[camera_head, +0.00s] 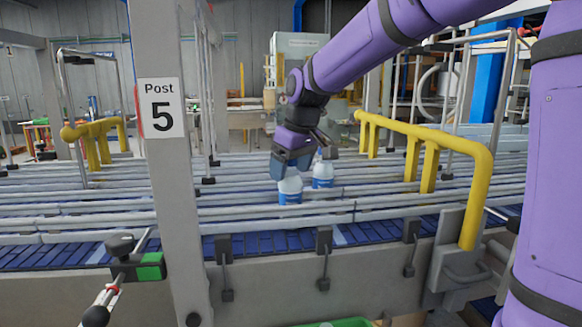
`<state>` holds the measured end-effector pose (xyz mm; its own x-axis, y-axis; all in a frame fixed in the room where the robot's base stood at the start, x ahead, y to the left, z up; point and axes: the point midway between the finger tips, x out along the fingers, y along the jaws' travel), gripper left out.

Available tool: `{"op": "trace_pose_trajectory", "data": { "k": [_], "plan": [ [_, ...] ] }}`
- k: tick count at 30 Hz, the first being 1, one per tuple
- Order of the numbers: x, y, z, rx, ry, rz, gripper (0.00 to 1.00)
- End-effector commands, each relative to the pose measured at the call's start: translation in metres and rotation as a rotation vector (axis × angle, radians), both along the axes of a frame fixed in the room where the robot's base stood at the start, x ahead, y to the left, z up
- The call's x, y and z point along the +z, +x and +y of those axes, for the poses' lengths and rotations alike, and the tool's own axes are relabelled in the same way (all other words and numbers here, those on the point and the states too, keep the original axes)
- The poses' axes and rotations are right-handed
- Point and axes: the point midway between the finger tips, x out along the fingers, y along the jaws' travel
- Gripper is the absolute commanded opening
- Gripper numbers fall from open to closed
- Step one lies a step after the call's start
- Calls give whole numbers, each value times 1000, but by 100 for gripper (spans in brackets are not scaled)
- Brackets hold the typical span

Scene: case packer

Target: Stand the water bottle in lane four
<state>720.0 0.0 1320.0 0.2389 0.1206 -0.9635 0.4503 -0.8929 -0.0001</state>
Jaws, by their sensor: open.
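Two water bottles with white-and-blue bodies stand upright among the lanes of the conveyor. The nearer bottle (290,191) is directly below my gripper (288,176), which covers its top. The farther bottle (323,178) stands just behind and to the right, with its white cap showing beside my gripper. My gripper points down with its jaws open, and I cannot tell whether it touches the nearer bottle. Long grey rails (420,204) divide the conveyor into lanes. No lane numbers are readable, so I cannot tell which lane is four.
A grey post (171,225) marked "Post 5" rises in front of the conveyor on the left. A yellow guard rail (468,165) stands on the right, and another yellow rail (96,135) at the far left. A green object (342,322) shows at the bottom edge.

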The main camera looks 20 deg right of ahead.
Motion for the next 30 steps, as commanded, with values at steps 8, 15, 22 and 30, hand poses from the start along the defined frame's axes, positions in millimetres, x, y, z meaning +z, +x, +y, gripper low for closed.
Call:
{"op": "trace_pose_trajectory", "data": {
  "k": [8, 15, 22, 30],
  "plan": [
    [22, -4, -2, 0, -1, -4, 78],
    [69, -16, -8, -1, -1, -5, 78],
    [104, -25, -13, -1, 1, -3, 78],
    [118, -29, -14, 0, 0, 0, 78]
  ]
}}
